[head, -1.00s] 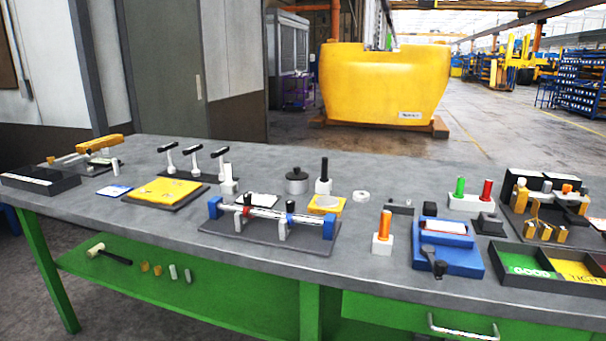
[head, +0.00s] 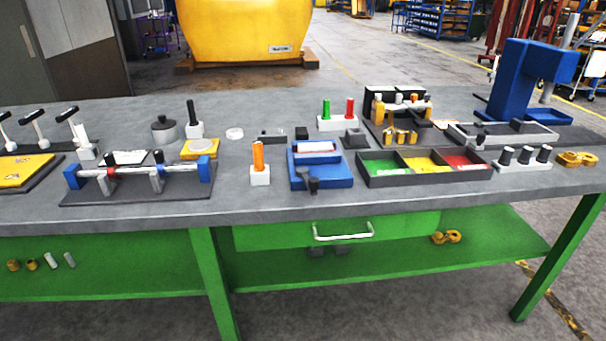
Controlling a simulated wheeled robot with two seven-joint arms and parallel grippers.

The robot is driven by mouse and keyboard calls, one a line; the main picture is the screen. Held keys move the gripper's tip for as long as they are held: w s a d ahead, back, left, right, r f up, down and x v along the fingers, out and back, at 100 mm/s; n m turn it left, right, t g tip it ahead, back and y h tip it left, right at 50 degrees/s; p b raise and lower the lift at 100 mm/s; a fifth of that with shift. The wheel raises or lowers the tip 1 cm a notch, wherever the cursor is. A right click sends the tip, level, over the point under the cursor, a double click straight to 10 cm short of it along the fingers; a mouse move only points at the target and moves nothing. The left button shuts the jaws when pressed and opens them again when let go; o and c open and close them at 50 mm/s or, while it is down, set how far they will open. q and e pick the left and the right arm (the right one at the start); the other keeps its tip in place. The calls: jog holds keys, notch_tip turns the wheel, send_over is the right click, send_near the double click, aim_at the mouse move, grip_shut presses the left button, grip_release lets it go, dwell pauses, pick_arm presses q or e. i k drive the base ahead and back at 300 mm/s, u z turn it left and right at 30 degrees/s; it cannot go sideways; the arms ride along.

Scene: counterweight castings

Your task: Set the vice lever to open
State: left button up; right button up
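A low blue fixture (head: 335,176) that looks like the vice sits near the front edge of the bench, right of centre. A pale block with a reddish edge (head: 316,147) lies in its top. A dark lever (head: 313,185) with a black knob is at its front, low and toward the bench's front edge. I cannot tell from this view which setting the lever is in. Neither of my grippers is in view.
Left of the fixture stands an orange-handled tool (head: 258,158) in a white block. Right of it is a sectioned tray (head: 422,178) with green, yellow and red floors. A rail with blue ends (head: 130,177) lies left. A blue press (head: 522,80) stands at the back right.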

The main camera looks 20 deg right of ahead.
aim_at(312, 183)
jog(key=z, duration=0.55)
jog(key=k, duration=0.6)
jog(key=z, duration=0.7)
jog(key=i, duration=0.8)
jog(key=u, duration=0.5)
